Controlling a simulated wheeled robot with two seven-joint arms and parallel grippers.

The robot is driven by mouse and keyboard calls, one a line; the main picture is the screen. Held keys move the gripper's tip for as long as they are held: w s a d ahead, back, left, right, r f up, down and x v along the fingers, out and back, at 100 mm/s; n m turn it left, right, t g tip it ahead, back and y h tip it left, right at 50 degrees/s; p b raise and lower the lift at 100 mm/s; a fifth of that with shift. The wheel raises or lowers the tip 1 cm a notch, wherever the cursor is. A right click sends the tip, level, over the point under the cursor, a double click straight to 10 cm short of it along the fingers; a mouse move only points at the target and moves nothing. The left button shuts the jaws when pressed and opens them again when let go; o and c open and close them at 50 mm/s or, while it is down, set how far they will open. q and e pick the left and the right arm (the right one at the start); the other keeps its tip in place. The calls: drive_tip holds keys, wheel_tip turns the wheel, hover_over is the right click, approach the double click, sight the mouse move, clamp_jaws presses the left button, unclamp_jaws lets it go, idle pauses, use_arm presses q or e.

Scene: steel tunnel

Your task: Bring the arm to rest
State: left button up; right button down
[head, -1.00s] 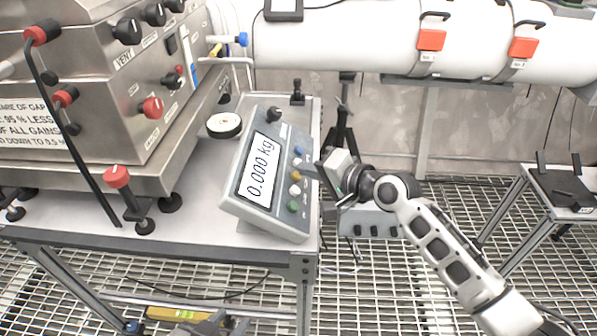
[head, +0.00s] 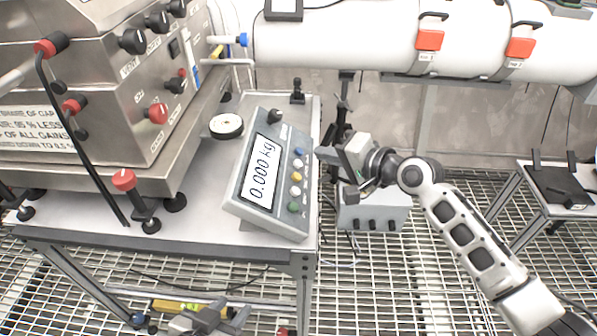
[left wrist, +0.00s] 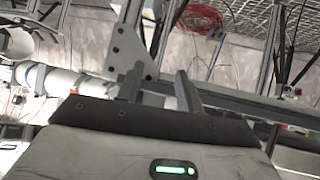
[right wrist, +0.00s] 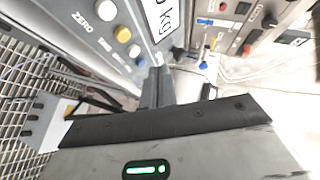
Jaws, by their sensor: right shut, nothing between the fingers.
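My right arm comes in from the right in the head view. Its gripper (head: 322,156) is shut and empty, just right of the buttons on the scale display (head: 265,175), apart from them. The display reads 0.000 kg. In the right wrist view the two fingers (right wrist: 158,86) lie together, with the display's buttons (right wrist: 122,34) beyond them.
The display stands on a steel table (head: 180,225) beside a metal cabinet (head: 110,80) with knobs. A grey box (head: 372,212) is below my right gripper. A white tube (head: 350,40) crosses the back. A small stand (head: 560,188) is at the right, with open grated floor before it.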

idle(0.5)
drive_tip(key=s+d+f+n+t+h, duration=0.1)
drive_tip(key=s+d+f+n+h, duration=0.15)
drive_tip(key=s+f, duration=0.8)
use_arm(q)
drive_tip(key=shift+s+a+f, duration=0.1)
drive_tip(key=shift+a+f, duration=0.1)
drive_tip(key=shift+f, duration=0.4)
drive_tip(key=shift+s+a+f, duration=0.1)
drive_tip(key=shift+a+f, duration=0.05)
drive_tip(key=shift+f, duration=0.45)
use_arm(e)
drive_tip(key=s+d+f+n+h, duration=0.2)
drive_tip(key=s+d+f+h, duration=0.1)
drive_tip(key=s, duration=0.4)
drive_tip(key=s+d+f+n+h, duration=0.2)
drive_tip(key=s+d+f+h, duration=0.1)
drive_tip(key=s+d+f, duration=0.2)
drive_tip(key=s+d, duration=0.2)
drive_tip(key=s, duration=0.1)
drive_tip(key=shift+s+n, duration=0.3)
drive_tip(key=shift+n, duration=0.05)
drive_tip(key=shift+d, duration=0.1)
